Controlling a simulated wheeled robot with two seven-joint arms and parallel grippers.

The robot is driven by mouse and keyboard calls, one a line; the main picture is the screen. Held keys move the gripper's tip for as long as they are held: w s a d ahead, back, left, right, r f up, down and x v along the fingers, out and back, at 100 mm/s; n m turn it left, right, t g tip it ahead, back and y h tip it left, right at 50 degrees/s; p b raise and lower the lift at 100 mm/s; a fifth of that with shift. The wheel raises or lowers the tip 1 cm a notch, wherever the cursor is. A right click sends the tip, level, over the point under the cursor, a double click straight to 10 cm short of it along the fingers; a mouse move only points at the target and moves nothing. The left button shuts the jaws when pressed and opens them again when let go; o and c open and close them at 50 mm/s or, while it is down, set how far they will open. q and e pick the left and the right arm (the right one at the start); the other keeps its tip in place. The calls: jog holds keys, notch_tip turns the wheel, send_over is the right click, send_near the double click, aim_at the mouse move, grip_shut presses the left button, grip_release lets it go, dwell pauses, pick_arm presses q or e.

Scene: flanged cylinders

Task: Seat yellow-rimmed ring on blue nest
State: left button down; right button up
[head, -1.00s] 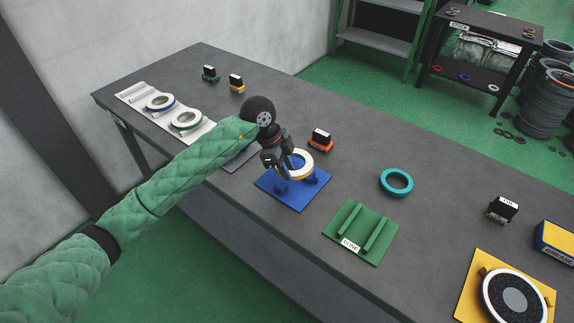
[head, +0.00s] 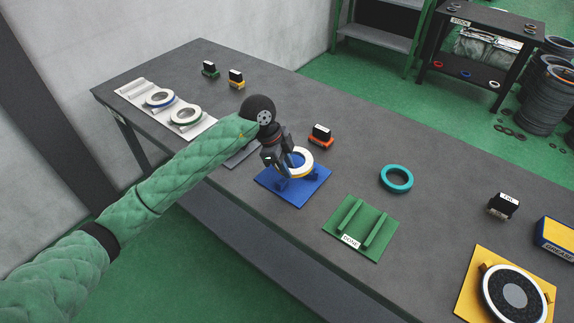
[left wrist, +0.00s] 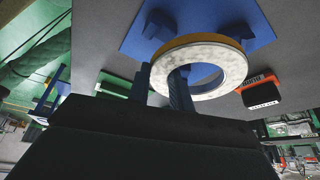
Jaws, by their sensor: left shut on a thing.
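The yellow-rimmed ring (head: 307,163) has a white face and a yellow outer edge. My left gripper (head: 286,168) is shut on its near left side. In the left wrist view, one finger of the gripper (left wrist: 160,84) passes through the hole of the ring (left wrist: 233,66) and the other is outside it. The blue nest (head: 300,197) is a flat blue plate with raised blue blocks. The ring is over these blocks; I cannot tell whether it touches them. The nest (left wrist: 255,27) also shows behind the ring in the left wrist view. My right gripper is out of view.
An orange-based block (head: 320,137) stands just behind the nest. A green rail fixture (head: 362,229) and a teal ring (head: 396,179) lie to the right. A pale tray (head: 136,93) with two rings is at the left. A yellow plate (head: 468,288) holds a round disc.

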pick_arm(q)
jog(key=shift+r, duration=0.1)
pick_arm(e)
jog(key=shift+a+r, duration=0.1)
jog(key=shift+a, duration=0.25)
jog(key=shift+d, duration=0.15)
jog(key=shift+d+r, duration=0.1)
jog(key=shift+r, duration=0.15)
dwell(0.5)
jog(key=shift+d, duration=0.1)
pick_arm(q)
jog(key=shift+f, duration=0.5)
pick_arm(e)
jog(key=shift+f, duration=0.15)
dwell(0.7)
pick_arm(q)
jog(key=shift+p, duration=0.5)
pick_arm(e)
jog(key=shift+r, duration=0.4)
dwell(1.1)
pick_arm(q)
jog(key=shift+f, duration=0.3)
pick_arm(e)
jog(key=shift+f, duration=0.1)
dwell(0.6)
